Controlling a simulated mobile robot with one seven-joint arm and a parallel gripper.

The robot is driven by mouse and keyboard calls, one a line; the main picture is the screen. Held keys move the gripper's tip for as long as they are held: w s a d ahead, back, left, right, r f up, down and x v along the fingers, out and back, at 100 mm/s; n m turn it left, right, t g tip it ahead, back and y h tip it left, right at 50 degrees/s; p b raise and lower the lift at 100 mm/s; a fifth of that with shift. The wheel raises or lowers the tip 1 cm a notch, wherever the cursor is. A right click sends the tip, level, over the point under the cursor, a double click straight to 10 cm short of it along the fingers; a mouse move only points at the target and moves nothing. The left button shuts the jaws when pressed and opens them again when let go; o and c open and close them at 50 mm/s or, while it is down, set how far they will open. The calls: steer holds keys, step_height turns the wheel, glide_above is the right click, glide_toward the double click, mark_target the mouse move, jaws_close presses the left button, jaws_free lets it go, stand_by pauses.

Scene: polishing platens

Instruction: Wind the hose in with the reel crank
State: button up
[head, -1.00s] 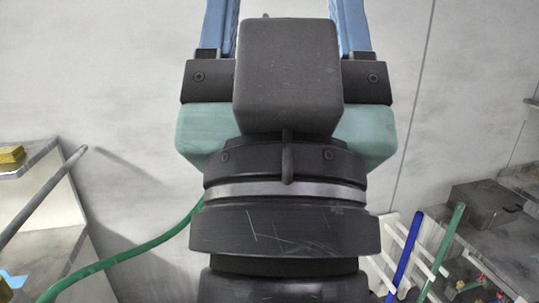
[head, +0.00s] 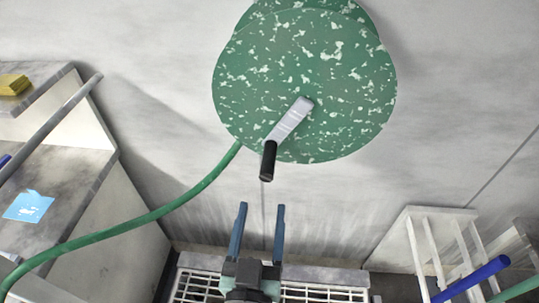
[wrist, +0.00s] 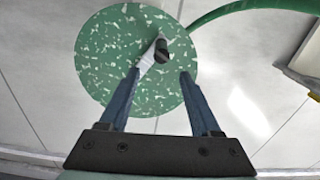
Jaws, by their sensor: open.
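The hose reel (head: 330,95) is a green disc with white flecks at the top middle of the head view; it also shows in the wrist view (wrist: 110,62). Its crank is a pale metal arm (head: 290,122) with a black handle (head: 267,161) hanging down and slightly left; the handle shows in the wrist view too (wrist: 162,51). The green hose (head: 150,217) runs from the reel's lower left down to the left. My gripper (head: 262,207) is open and empty, below the handle and apart from it in the head view. In the wrist view the handle lies beyond the fingertips, between their lines.
At left are stone shelves (head: 75,190) with a yellow block (head: 13,84), a blue card (head: 28,206) and a grey bar (head: 50,130). A white rack (head: 432,235) with a blue rod (head: 470,280) stands at lower right. A white grid (head: 320,293) lies below my gripper.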

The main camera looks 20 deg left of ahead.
mark_target(268, 163)
steer(key=p+x, duration=0.1)
steer(key=x, duration=0.5)
steer(key=p+x, duration=0.2)
steer(key=x, duration=0.4)
steer(key=shift+w+a+f, duration=0.2)
steer(key=shift+w, duration=0.1)
jaws_close()
stand_by(1.1)
